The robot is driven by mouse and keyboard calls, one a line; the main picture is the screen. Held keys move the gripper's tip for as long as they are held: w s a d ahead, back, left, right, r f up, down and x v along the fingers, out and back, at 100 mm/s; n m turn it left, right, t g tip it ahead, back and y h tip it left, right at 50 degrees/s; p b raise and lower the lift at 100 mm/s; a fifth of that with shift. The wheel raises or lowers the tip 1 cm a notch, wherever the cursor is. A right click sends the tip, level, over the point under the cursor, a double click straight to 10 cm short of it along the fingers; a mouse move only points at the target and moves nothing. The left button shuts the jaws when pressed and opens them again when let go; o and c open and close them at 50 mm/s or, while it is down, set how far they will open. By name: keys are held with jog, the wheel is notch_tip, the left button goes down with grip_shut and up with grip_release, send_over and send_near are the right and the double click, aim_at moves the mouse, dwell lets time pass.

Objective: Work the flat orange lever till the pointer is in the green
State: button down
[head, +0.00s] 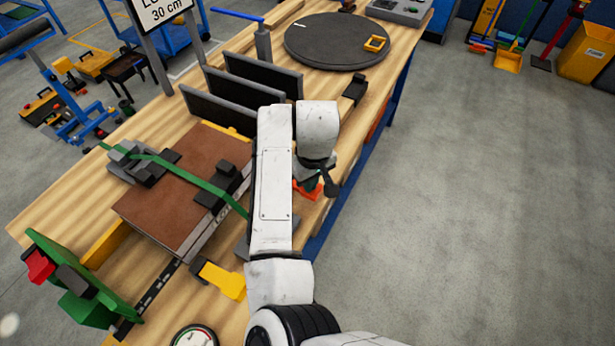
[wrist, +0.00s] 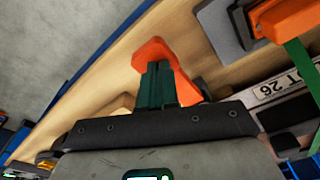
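The flat orange lever (head: 308,191) is at the right edge of the workbench in the head view, partly hidden by my arm. In the wrist view the orange lever (wrist: 152,54) shows behind and beside my dark green fingers. My gripper (head: 326,188) is right at the lever. In the wrist view my gripper (wrist: 157,66) has its fingers close together, overlapping the lever; I cannot tell whether they pinch it or only touch it. A round gauge (head: 195,338) with red and green on its white face is cut off at the bottom edge; its pointer cannot be read.
A brown panel (head: 165,180) lies under a green strap (head: 190,175) left of my arm. A second orange part (wrist: 287,18) shows beside the strap in the wrist view.

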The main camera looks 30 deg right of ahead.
aim_at(316, 197)
jog(key=s+p, duration=0.1)
jog(key=s+r+p, duration=0.1)
jog(key=p, duration=0.1)
jog(key=shift+s+d+r, duration=0.1)
jog(key=shift+s+d, duration=0.05)
jog(key=shift+s, duration=0.4)
jog(key=shift+f, duration=0.2)
jog(key=shift+r, duration=0.1)
notch_tip(316, 197, up, 11)
jog(key=s+b, duration=0.1)
jog(key=shift+d+f, duration=0.1)
jog(key=shift+f, duration=0.1)
dwell(1.4)
